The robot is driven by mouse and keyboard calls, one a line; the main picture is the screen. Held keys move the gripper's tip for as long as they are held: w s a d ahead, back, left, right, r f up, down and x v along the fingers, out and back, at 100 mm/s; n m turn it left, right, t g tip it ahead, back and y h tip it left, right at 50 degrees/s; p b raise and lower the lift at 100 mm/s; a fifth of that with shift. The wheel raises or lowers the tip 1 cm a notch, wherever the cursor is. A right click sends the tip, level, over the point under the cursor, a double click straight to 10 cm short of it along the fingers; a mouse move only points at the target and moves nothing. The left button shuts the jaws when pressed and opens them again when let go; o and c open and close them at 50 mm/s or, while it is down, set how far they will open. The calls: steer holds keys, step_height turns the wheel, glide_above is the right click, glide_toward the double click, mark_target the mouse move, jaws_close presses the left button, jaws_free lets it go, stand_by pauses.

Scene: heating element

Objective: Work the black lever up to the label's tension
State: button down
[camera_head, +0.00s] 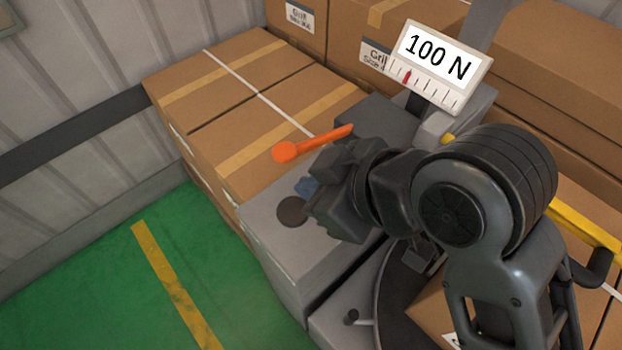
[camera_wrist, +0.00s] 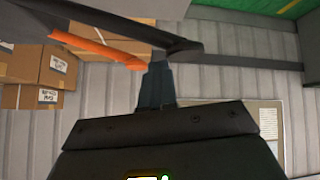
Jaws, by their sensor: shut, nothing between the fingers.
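The black lever's dark round end (camera_head: 292,211) shows in the head view just below my gripper's fingertips, its bar hidden behind my gripper. In the wrist view the black lever (camera_wrist: 125,30) crosses the top, its end just beyond my fingertips. My gripper (camera_head: 306,187) is shut with nothing between its fingers; they also show in the wrist view (camera_wrist: 157,68). The tips look close to the lever; I cannot tell whether they touch. The label (camera_head: 437,60) reads "100 N" above a tick scale with a red marker left of its middle.
An orange lever (camera_head: 287,151) with a round end lies beside my gripper, above the black one in the head view. The grey machine body (camera_head: 285,255) lies under my gripper. Cardboard boxes (camera_head: 215,85) stand behind and left. Green floor (camera_head: 90,265) is open at lower left.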

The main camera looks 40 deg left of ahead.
steer(key=shift+s+a+f+b, duration=0.1)
steer(key=shift+s+f+b, duration=0.4)
steer(key=shift+f+b, duration=0.3)
steer(key=shift+s+a+f+b, duration=0.1)
steer(key=shift+s+f+b, duration=0.4)
steer(key=shift+f+b, duration=0.3)
stand_by(1.6)
stand_by(0.6)
steer(key=shift+w+r+p, duration=0.15)
steer(key=shift+r+p, duration=0.35)
steer(key=shift+p, duration=0.05)
steer(key=shift+w+d+r+p, duration=0.1)
steer(key=shift+w+r+p, duration=0.3)
steer(key=shift+r+p, duration=0.25)
steer(key=shift+w+d+r+p, duration=0.1)
steer(key=shift+w+r+p, duration=0.35)
steer(key=shift+r, duration=0.3)
steer(key=shift+w+d+r+p, duration=0.1)
steer(key=shift+w+r+p, duration=0.2)
steer(key=shift+r+p, duration=0.4)
steer(key=shift+w+r+p, duration=0.2)
steer(key=shift+r+p, duration=0.15)
steer(key=shift+r, duration=0.1)
steer(key=shift+w+r+p, duration=0.2)
steer(key=shift+r+p, duration=0.15)
steer(key=shift+r, duration=0.1)
steer(key=shift+r, duration=0.15)
